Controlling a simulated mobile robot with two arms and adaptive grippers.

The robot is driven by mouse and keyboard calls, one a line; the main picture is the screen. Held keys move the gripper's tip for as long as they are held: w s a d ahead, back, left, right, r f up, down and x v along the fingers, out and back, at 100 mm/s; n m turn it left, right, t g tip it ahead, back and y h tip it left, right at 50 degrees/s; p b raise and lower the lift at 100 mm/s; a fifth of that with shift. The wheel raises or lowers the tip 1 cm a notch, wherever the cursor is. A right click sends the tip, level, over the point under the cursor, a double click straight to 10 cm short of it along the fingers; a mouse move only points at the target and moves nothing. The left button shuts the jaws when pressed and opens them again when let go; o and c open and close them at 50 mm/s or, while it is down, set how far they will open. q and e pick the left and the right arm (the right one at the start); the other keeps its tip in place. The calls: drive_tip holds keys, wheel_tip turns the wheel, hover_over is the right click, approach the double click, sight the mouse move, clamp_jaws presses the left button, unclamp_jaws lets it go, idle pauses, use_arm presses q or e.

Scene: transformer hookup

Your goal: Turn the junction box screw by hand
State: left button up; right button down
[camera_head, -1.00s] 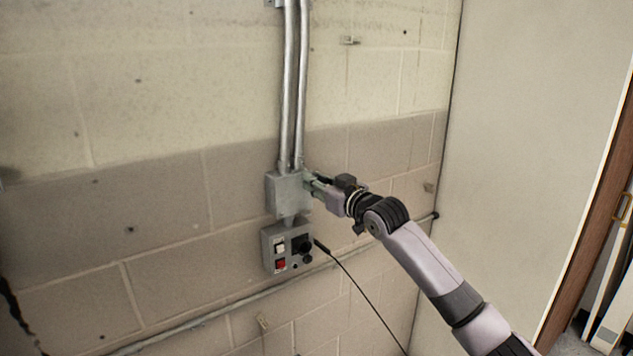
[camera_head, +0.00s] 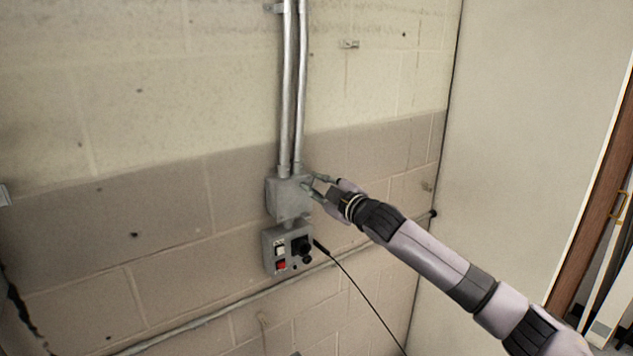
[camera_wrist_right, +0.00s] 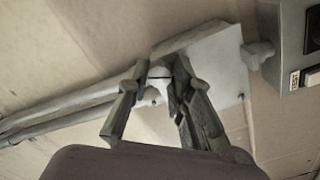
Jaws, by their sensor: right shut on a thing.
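The grey junction box (camera_head: 287,202) is fixed to the block wall below two conduits. Its pale front cover also shows in the right wrist view (camera_wrist_right: 218,66). My right gripper (camera_head: 314,184) is at the upper right of the box. In the right wrist view its two fingers (camera_wrist_right: 161,72) stand on either side of a small light-grey screw (camera_wrist_right: 157,75) at the box cover and are shut on it. The fingers partly hide the screw, and in the head view it cannot be made out. My left gripper is out of view.
A control box (camera_head: 287,247) with a red button and a black knob hangs right below the junction box. A black cable (camera_head: 362,293) runs from it to the lower right. Two vertical conduits (camera_head: 292,85) rise above. A horizontal pipe (camera_head: 215,313) crosses the wall lower down.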

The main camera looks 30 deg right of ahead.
drive_tip(key=shift+n, duration=0.5)
drive_tip(key=c, duration=1.4)
unclamp_jaws()
drive_tip(key=s, duration=0.4)
drive_tip(key=s+d, duration=0.1)
drive_tip(key=s, duration=0.7)
drive_tip(key=shift+d, duration=0.3)
drive_tip(key=shift+w, duration=0.1)
